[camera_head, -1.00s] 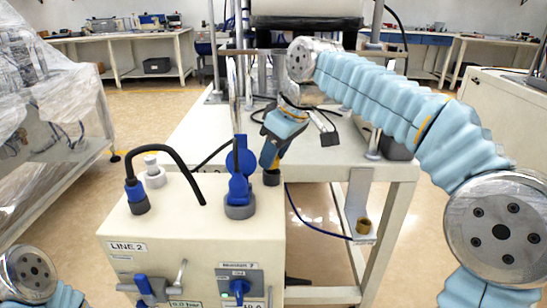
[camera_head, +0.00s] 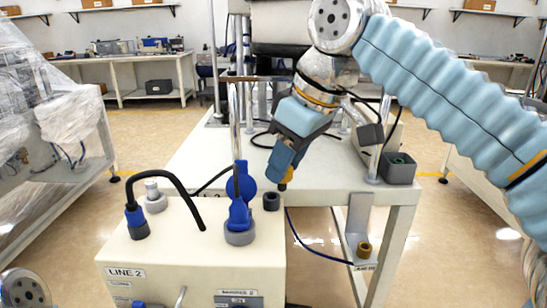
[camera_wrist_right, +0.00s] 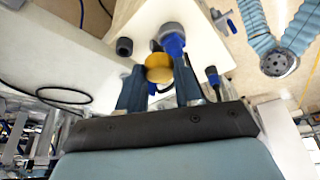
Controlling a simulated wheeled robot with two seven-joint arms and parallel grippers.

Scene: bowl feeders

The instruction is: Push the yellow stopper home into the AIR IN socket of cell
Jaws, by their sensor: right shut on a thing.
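My right gripper (camera_head: 286,172) is shut on the yellow stopper (camera_head: 284,186), whose round yellow top also shows between the fingers in the right wrist view (camera_wrist_right: 158,67). An open dark grey socket (camera_head: 272,201) stands on the top of the cream LINE 2 box (camera_head: 190,248). The stopper is apart from this socket, slightly above and to its right in the head view. The socket also shows left of the stopper in the right wrist view (camera_wrist_right: 124,47). I cannot read a socket label. My left gripper is out of view.
A tall blue fitting (camera_head: 239,205) stands just left of the socket, with a black hose plug (camera_head: 138,222) and a grey-white knob (camera_head: 154,198) farther left. A bracket (camera_head: 359,218) with a brass-coloured ring (camera_head: 364,248) hangs from the white table (camera_head: 330,180).

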